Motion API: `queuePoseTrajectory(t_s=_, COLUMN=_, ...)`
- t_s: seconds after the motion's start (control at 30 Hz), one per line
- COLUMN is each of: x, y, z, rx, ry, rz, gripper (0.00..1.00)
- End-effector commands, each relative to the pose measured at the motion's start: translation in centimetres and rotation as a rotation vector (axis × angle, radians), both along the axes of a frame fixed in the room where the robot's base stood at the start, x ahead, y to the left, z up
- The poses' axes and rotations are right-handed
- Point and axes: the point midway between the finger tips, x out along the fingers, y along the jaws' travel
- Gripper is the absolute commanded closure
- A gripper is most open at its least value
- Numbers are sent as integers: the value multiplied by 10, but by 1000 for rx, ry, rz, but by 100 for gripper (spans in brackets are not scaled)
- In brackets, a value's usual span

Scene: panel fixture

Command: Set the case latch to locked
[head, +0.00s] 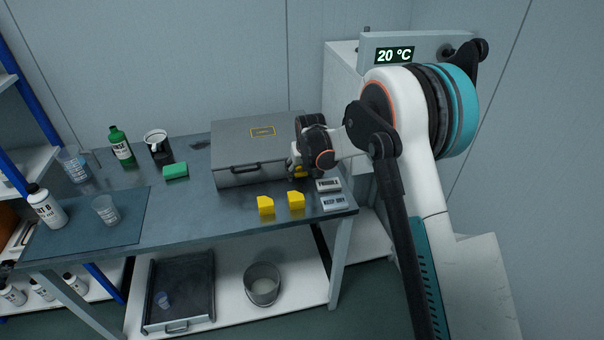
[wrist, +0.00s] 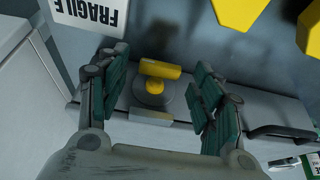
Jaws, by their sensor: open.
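The grey case (head: 231,178) lies closed on the bench, with a black handle on its front. The case latch (wrist: 160,69) is a yellow lever on a round grey base, at the case's front near its right end. In the wrist view the lever lies roughly crosswise, slightly tilted. A bit of yellow beside my gripper shows in the head view, largely hidden by it. My gripper (wrist: 158,82) is open, with one dark green finger on each side of the latch. I cannot tell whether either finger touches it. No lock marking is readable.
Two yellow blocks (head: 265,205) (head: 296,200) stand in front of the case. The FRAGILE label block (head: 328,185) and KEEP DRY label block (head: 335,203) lie near the bench's right edge. A green sponge (head: 175,171), bottles and beakers are to the left.

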Motion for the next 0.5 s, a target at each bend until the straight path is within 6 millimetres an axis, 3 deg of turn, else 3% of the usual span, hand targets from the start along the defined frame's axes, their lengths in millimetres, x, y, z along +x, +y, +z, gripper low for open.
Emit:
queuePoseTrajectory(t_s=0.33, x=1, y=0, z=-3, rx=0, ry=0, rz=0, gripper=40)
queuePoseTrajectory(t_s=0.5, x=1, y=0, z=-3, rx=0, ry=0, rz=0, gripper=76)
